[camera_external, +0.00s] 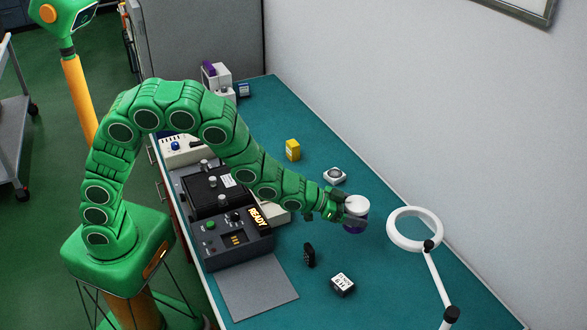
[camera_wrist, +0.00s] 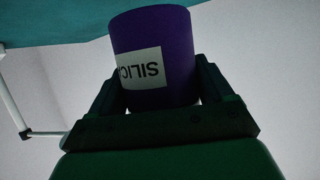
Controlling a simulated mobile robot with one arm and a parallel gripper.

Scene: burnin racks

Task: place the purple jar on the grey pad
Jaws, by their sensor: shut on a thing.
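The purple jar (camera_external: 354,225) has a white lid and is in my gripper (camera_external: 340,204) above the right part of the teal bench. In the wrist view the purple jar (camera_wrist: 180,30) shows a white label with dark letters, and both fingers of my gripper (camera_wrist: 155,95) are closed around it. The grey pad (camera_external: 255,290) lies flat at the bench's front left edge, in front of the black device. It is bare. My gripper is to the right of the pad and apart from it.
A black device with a lit READY display (camera_external: 235,235) stands behind the pad. A ring lamp (camera_external: 414,229) stands at right. A yellow block (camera_external: 292,150) is farther back.

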